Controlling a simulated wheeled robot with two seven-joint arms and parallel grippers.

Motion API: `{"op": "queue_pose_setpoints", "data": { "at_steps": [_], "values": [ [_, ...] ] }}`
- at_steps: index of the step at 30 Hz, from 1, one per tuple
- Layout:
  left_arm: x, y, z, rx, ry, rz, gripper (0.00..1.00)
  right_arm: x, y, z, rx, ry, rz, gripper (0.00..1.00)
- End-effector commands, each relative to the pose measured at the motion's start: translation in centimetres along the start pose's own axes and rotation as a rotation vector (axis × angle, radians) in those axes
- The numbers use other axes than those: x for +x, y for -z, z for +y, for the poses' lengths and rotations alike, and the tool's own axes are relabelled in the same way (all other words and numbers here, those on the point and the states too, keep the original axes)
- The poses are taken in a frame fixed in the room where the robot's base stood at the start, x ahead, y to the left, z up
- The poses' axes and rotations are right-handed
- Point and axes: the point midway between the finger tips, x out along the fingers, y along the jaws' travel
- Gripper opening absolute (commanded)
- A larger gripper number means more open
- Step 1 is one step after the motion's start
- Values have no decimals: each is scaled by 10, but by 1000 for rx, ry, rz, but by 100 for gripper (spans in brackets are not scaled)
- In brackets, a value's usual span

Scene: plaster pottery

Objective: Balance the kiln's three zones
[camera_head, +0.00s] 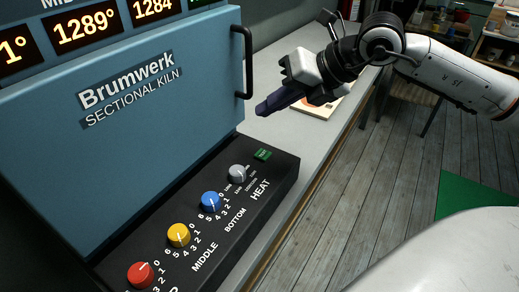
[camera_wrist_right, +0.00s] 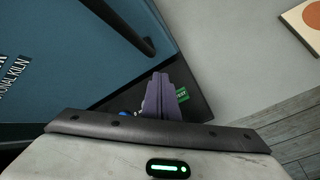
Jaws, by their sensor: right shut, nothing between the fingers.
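The blue sectional kiln (camera_head: 170,110) fills the left of the head view. Its readouts show a partly cut-off figure ending in 1°, then 1289° (camera_head: 85,27) and 1284 (camera_head: 153,8). On the black panel (camera_head: 270,182) in front sit a red knob (camera_head: 140,275), a yellow knob (camera_head: 178,235), a blue knob (camera_head: 210,202) and a grey heat knob (camera_head: 237,174). A green button (camera_head: 263,154) is at the panel's far end. My right gripper (camera_head: 262,109) is shut and empty, above the panel's far end near the kiln handle. Its fingers (camera_wrist_right: 162,85) partly hide the panel in the wrist view. My left gripper is out of view.
The black kiln handle (camera_head: 245,62) stands out from the kiln beside my right gripper. A board with an orange design (camera_head: 318,106) lies on the grey bench (camera_head: 270,58) behind the gripper. Wooden floor (camera_head: 350,190) lies to the right.

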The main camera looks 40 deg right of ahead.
Motion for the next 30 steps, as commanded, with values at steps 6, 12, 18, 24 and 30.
{"op": "queue_pose_setpoints", "data": {
  "at_steps": [6, 12, 18, 24, 30],
  "values": [
    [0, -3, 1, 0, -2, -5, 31, 0, 0, 0, 0, -2, 1, 0],
    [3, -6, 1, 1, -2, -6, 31, 4, 4, -2, 0, -3, 2, 0],
    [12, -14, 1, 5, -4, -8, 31, 18, 14, -12, 0, -4, 4, 0],
    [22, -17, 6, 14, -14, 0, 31, 38, 28, -26, 0, -3, 4, 0],
    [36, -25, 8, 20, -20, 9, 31, 58, 42, -40, -1, -4, 2, 0]
  ]
}}
